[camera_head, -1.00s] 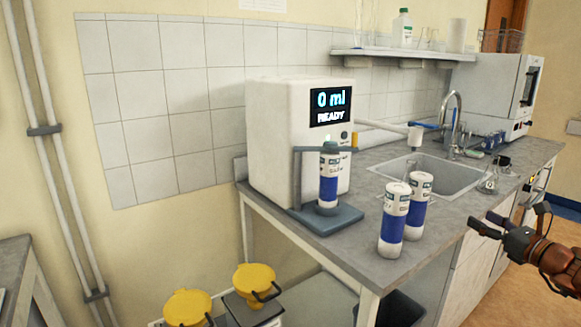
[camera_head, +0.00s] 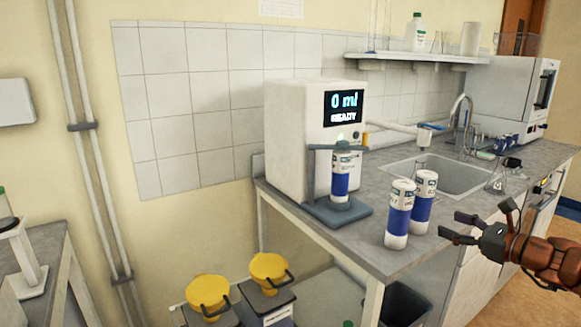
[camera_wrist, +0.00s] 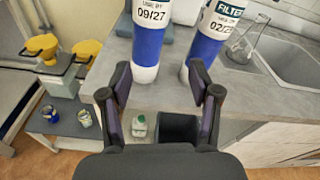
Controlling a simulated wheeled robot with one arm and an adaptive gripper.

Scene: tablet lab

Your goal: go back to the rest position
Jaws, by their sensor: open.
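My gripper (camera_head: 449,228) is open and empty at the right of the head view, in front of the bench (camera_head: 388,262) edge. In the wrist view my gripper (camera_wrist: 160,93) has its two dark fingers spread apart. Two white and blue bottles stand upright near the bench corner: a left one (camera_head: 399,213) and a right one (camera_head: 423,201). In the wrist view they show beyond the fingers, one marked 09/27 (camera_wrist: 150,38) and one marked FILTER (camera_wrist: 207,45). A third such bottle (camera_head: 341,176) stands in the white dispenser (camera_head: 300,130), whose screen reads "0 ml READY".
A sink (camera_head: 445,175) with a tap lies behind the bottles, and a glass flask (camera_head: 497,179) stands at its right. Yellow-lidded containers (camera_head: 208,289) stand low at the left of the bench. A dark bin (camera_head: 405,303) is under the bench. A side table (camera_head: 40,262) is at far left.

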